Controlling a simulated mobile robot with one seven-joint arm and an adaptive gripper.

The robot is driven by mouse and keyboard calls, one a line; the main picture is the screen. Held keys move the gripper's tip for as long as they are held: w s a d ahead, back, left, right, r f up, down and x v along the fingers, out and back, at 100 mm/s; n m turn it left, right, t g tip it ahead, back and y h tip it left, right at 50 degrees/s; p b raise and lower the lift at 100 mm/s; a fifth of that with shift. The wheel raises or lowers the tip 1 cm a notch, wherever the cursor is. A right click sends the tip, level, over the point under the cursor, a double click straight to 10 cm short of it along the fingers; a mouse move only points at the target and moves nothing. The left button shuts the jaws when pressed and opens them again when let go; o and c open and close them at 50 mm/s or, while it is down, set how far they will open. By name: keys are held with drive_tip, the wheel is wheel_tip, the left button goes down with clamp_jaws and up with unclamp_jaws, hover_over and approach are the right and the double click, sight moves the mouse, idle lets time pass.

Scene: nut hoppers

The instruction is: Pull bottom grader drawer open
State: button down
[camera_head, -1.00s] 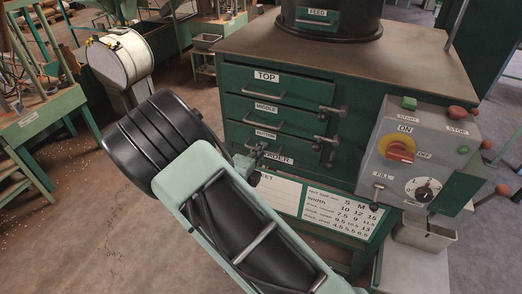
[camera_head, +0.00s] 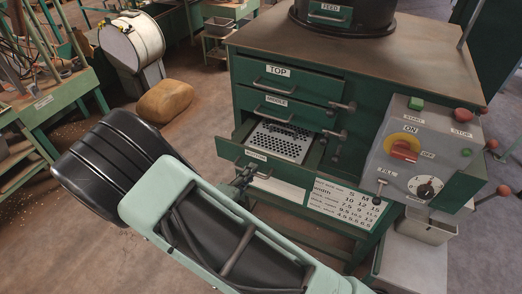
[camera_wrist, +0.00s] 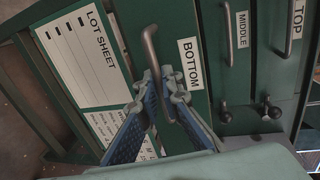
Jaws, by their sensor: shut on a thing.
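The green bottom drawer (camera_head: 236,152) of the grader is pulled part way out in the head view. A perforated metal plate (camera_head: 279,141) shows inside it. My gripper (camera_head: 243,180) is at the front of this drawer, largely hidden behind my arm there. In the wrist view the drawer front with its BOTTOM label (camera_wrist: 191,63) is close. My gripper (camera_wrist: 166,92) has its blue-padded fingers shut on the drawer's grey bar handle (camera_wrist: 150,45), near the handle's lower end. The top drawer (camera_head: 310,83) and middle drawer (camera_head: 310,112) are closed above.
A grey control box (camera_head: 418,150) with knobs and buttons stands right of the drawers. Black-knobbed latches (camera_head: 341,106) stick out by the drawers' right ends. A tan sack (camera_head: 165,101) lies on the floor behind my arm. Floor is free at the lower left.

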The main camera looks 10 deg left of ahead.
drive_tip(key=f+v, duration=0.2)
drive_tip(key=v, duration=0.8)
drive_tip(key=f+p+v, duration=0.1)
drive_tip(key=f+v, duration=0.1)
drive_tip(key=v, duration=0.8)
drive_tip(key=shift+s+a, duration=0.2)
drive_tip(key=shift+s, duration=0.35)
drive_tip(key=c, duration=2.1)
unclamp_jaws()
drive_tip(key=v, duration=1.2)
